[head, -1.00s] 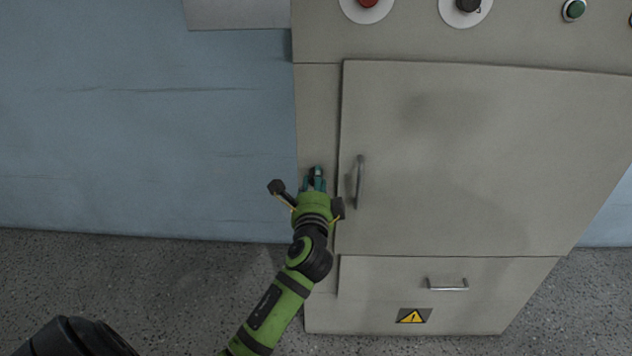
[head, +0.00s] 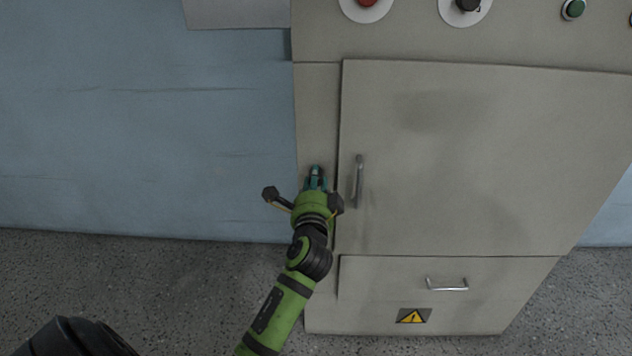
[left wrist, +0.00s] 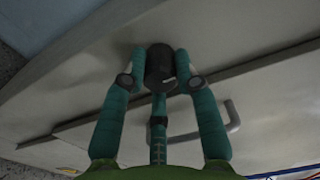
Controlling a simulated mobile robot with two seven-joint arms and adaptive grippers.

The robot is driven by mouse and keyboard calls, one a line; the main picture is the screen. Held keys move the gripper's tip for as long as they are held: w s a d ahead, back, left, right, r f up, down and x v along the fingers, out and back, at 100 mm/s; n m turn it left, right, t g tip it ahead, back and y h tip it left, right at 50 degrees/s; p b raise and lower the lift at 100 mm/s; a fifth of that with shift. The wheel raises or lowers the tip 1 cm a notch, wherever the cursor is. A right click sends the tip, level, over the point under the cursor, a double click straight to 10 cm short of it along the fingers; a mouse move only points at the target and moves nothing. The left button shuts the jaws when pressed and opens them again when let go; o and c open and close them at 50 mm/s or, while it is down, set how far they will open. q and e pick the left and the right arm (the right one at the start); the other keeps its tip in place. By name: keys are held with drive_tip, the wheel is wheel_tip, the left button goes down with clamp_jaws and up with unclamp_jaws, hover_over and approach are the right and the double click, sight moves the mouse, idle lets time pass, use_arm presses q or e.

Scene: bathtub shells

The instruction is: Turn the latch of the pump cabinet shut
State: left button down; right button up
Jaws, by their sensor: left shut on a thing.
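The pump cabinet (head: 318,110) is beige, with a large door (head: 470,150) that looks closed flush in its frame. The latch (left wrist: 160,66) is a dark round knob on the frame strip left of the door. My left gripper (head: 315,176) is at that strip, shut on the latch, with teal fingers on both sides of it in the left wrist view (left wrist: 160,75). In the head view the fingers mostly hide the latch. I cannot tell the latch's exact angle. My right gripper is not in view.
A vertical door handle (head: 358,181) stands out just right of my left gripper. Below are a drawer handle (head: 447,285) and a yellow warning sign (head: 412,316). Buttons and a dark knob (head: 467,4) sit on the top panel. The blue wall (head: 150,130) and floor at left are clear.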

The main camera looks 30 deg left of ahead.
use_arm(q)
drive_tip(key=c, duration=0.9)
unclamp_jaws()
drive_tip(key=shift+s+a+r, duration=0.1)
drive_tip(key=shift+a+r, duration=0.1)
drive_tip(key=shift+a, duration=0.1)
drive_tip(key=shift+c, duration=0.2)
drive_tip(key=shift+f, duration=0.1)
drive_tip(key=shift+d, duration=0.1)
drive_tip(key=v, duration=1.2)
drive_tip(key=shift+f, duration=0.1)
